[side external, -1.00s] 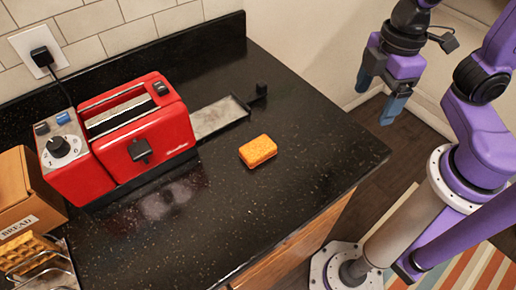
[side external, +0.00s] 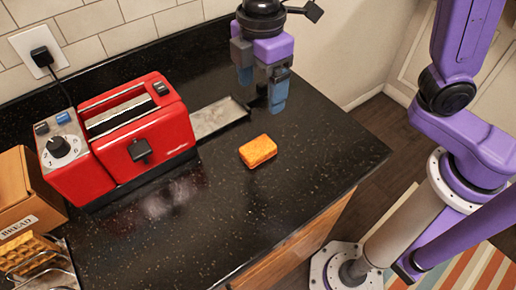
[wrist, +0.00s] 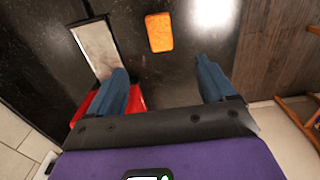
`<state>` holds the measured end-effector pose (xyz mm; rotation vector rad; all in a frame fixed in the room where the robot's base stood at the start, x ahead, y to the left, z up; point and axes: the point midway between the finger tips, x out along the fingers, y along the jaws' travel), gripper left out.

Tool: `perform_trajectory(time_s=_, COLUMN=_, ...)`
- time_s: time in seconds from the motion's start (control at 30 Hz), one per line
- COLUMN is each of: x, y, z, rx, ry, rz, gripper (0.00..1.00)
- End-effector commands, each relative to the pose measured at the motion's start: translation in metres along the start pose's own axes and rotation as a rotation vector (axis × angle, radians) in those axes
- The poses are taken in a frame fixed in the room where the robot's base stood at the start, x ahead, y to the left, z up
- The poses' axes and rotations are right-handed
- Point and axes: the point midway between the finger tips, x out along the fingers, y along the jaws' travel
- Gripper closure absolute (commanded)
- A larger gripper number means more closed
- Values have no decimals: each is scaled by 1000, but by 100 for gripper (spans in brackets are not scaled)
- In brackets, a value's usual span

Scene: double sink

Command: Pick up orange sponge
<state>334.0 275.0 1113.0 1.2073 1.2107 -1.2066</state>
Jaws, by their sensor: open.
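The orange sponge (side external: 258,151) lies flat on the black counter, right of the red toaster. In the wrist view the sponge (wrist: 159,32) shows beyond my fingertips, roughly between them from left to right. My gripper (side external: 262,95) is open and empty, with its blue fingers pointing down. In the side view it hangs above the back part of the counter, behind the sponge and apart from it. In the wrist view my gripper (wrist: 166,82) shows its two blue fingers spread wide.
The red toaster (side external: 150,140) stands left of the sponge, with a grey metal tray (side external: 216,119) beside it. A bread box (side external: 28,195) and a rack with waffle-like slices (side external: 30,255) are at the left. The counter (side external: 200,225) in front of the sponge is clear.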

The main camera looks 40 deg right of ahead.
Motion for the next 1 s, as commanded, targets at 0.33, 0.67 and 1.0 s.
perform_trajectory(time_s=0.33, x=67, y=-1, z=2, rx=2, ry=-6, rz=-4, gripper=17)
perform_trajectory(time_s=0.67, x=107, y=0, z=1, rx=3, ry=-2, rz=-1, gripper=17)
perform_trajectory(time_s=1.0, x=142, y=0, z=0, rx=3, ry=-5, rz=-3, gripper=17)
